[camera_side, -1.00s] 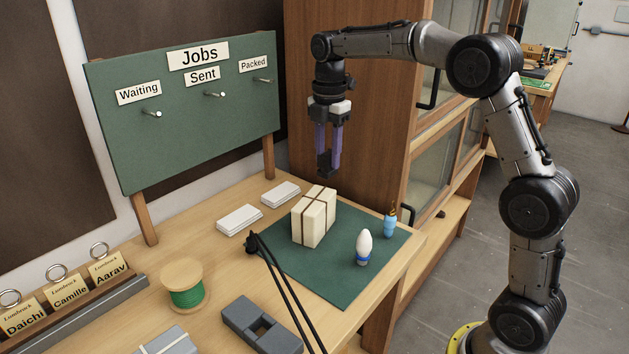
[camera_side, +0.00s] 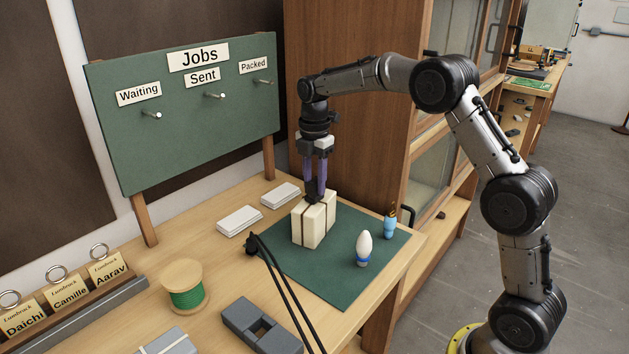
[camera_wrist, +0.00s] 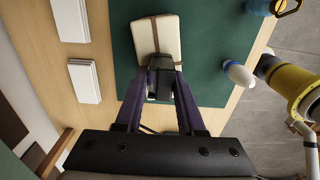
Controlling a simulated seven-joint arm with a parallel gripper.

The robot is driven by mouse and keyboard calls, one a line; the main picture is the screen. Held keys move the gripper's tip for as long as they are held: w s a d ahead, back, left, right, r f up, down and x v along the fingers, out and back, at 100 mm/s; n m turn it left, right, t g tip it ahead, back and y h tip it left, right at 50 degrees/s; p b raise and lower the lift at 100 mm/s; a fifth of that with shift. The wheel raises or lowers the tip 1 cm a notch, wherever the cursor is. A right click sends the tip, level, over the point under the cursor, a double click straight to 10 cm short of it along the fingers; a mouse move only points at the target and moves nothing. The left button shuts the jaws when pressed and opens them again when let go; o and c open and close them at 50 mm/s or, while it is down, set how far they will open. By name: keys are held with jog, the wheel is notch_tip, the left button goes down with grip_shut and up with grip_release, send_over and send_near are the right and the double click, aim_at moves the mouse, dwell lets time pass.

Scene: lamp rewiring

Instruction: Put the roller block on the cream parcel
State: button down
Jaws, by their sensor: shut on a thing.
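The cream parcel (camera_side: 313,223) stands on the green mat (camera_side: 340,275) with brown bands around it. It also shows in the wrist view (camera_wrist: 145,40), right in front of my fingers. My gripper (camera_side: 315,182) points straight down over the parcel's top. It is shut on a small dark block, which I take to be the roller block (camera_wrist: 161,88), between the fingertips. The block is at or just above the parcel's top face; I cannot tell whether they touch.
A white bulb-shaped thing with a blue base (camera_side: 364,248) and a blue bottle (camera_side: 390,224) stand right of the parcel. White stacks (camera_side: 240,220) lie left. The mat's front is clear.

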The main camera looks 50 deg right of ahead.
aim_at(315, 179)
jog(key=c, duration=0.5)
grip_release()
jog(key=shift+f, duration=0.15)
notch_tip(315, 179, up, 11)
jog(key=s+a+r+m+t, duration=0.1)
jog(key=s+a+r+m, duration=0.25)
jog(key=s+r, duration=0.2)
jog(key=s+a+m+t, duration=0.25)
jog(key=s+m, duration=0.25)
jog(key=s, duration=0.6)
jog(key=s+a+f+m, duration=0.1)
jog(key=s+f+m, duration=0.2)
jog(key=s, duration=0.2)
jog(key=s+a+f+m+t, duration=0.1)
jog(key=s+f+m, duration=0.2)
jog(key=s, duration=0.2)
jog(key=s+a+f+m+t, duration=0.1)
jog(key=s+f+m, duration=0.2)
jog(key=s, duration=0.3)
jog(key=shift+f+m, duration=0.1)
jog(key=shift+m, duration=0.15)
